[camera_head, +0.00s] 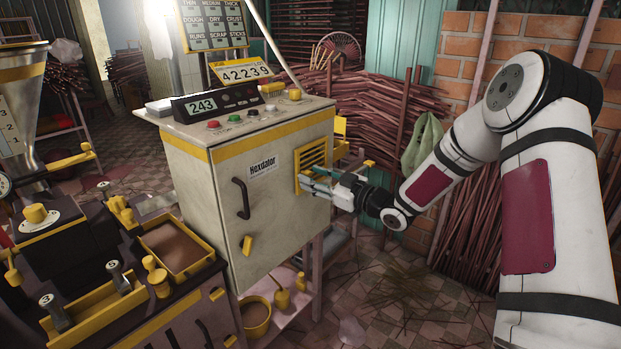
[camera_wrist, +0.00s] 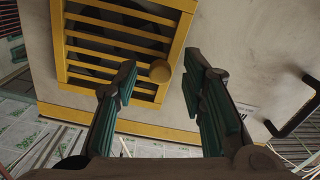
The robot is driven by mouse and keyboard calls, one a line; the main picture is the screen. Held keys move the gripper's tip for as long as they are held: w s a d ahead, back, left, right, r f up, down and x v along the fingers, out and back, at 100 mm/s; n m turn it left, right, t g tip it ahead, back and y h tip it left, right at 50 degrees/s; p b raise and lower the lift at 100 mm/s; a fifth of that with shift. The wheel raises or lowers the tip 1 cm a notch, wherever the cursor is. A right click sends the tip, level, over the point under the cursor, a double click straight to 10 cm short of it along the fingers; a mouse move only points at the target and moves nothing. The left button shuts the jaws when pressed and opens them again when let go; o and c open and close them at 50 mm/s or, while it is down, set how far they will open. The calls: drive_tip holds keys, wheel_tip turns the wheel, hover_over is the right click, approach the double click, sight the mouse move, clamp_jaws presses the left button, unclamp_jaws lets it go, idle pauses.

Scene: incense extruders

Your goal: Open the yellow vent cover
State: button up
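The yellow vent cover (camera_head: 311,155) is a slatted grille on the right-hand face of the grey cabinet. It looks shut, lying against the cabinet face. My gripper (camera_head: 308,180) is in front of the lower part of the cover in the head view. In the wrist view my gripper (camera_wrist: 163,70) is open, with one teal-padded finger on each side of the knob in the picture. I cannot tell how far the fingertips are from the cover.
The grey cabinet (camera_head: 190,180) has a black handle (camera_head: 240,198) and a yellow latch (camera_head: 247,245) on its front door. A display and buttons sit on top. Bundled sticks (camera_head: 385,115) lie behind.

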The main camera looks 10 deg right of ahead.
drive_tip(key=shift+x, duration=0.8)
drive_tip(key=shift+c, duration=0.6)
clamp_jaws()
drive_tip(key=shift+s, duration=0.1)
